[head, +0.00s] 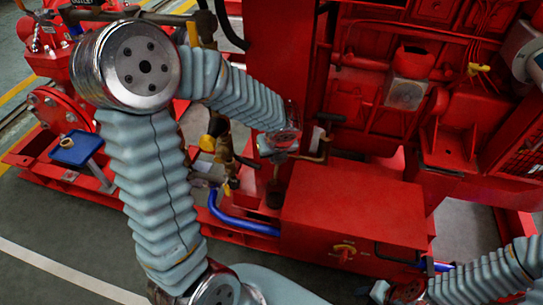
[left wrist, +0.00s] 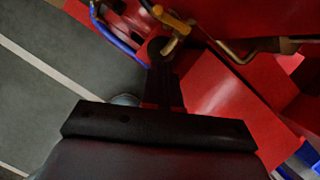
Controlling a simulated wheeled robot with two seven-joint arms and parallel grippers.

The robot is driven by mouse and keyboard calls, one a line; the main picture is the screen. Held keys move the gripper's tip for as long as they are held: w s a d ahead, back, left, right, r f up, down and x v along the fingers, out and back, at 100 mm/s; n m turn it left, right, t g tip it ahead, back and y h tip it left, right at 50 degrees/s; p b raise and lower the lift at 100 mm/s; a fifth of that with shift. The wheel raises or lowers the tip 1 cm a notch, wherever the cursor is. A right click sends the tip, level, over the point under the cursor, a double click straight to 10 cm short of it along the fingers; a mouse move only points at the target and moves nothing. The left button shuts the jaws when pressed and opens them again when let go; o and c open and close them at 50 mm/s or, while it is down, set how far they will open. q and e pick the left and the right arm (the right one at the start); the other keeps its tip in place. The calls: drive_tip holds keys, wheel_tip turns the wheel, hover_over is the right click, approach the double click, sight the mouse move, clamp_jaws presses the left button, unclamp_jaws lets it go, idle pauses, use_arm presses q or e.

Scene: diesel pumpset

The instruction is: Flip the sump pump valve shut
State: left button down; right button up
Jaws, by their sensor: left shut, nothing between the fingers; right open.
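A yellow lever (left wrist: 172,18) sits by a bent metal pipe (left wrist: 235,52) at the top of the left wrist view; I take it for the valve handle. Brass fittings with small yellow parts (head: 228,186) show beside the blue hose in the head view, but I cannot tell which part is that lever. My left gripper (head: 273,195) points down close to these fittings. Its black fingers (left wrist: 157,48) are shut and empty, their tip just below the lever; contact is unclear. My right gripper (head: 361,291) is open, dark and low at the bottom edge, away from the fittings.
A red box (head: 350,205) stands right of the left gripper, with a red-and-yellow knob (head: 345,250) on its front. A blue hose (head: 240,222) runs into its left side. Red engine parts (head: 465,130) fill the right. Clear floor (head: 60,220) lies left.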

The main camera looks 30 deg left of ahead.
use_arm(q)
drive_tip(key=v, duration=0.5)
drive_tip(key=shift+r+p, duration=0.3)
drive_tip(key=shift+p, duration=0.1)
